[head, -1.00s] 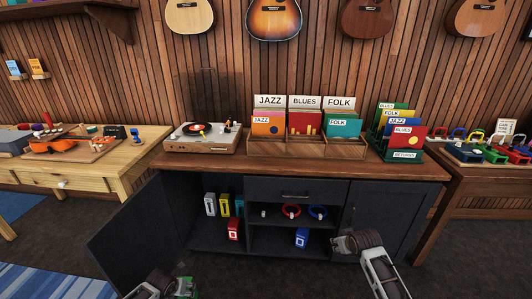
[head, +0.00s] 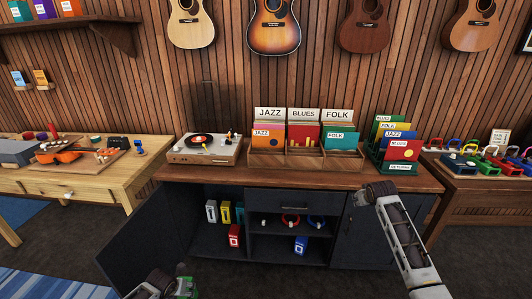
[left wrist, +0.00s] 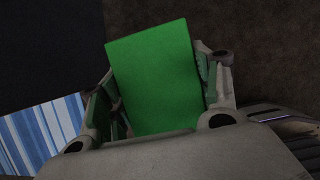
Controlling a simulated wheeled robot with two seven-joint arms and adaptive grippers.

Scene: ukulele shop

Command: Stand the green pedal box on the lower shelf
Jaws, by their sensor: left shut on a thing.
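The green pedal box (left wrist: 155,75) fills the middle of the left wrist view, between the fingers of my left gripper (left wrist: 160,100), which is shut on it. In the head view the left gripper (head: 168,286) is at the bottom edge, low in front of the cabinet, with only a sliver of green showing. The open cabinet (head: 205,249) has a left compartment and a middle one.
The open door (head: 145,243) stands out on the left. A red box (head: 234,236) and white (head: 211,211), yellow (head: 226,212) and teal boxes are in the left compartment. Red (head: 290,220) and blue rings sit above the blue box. Record bins (head: 305,158) stand on the counter.

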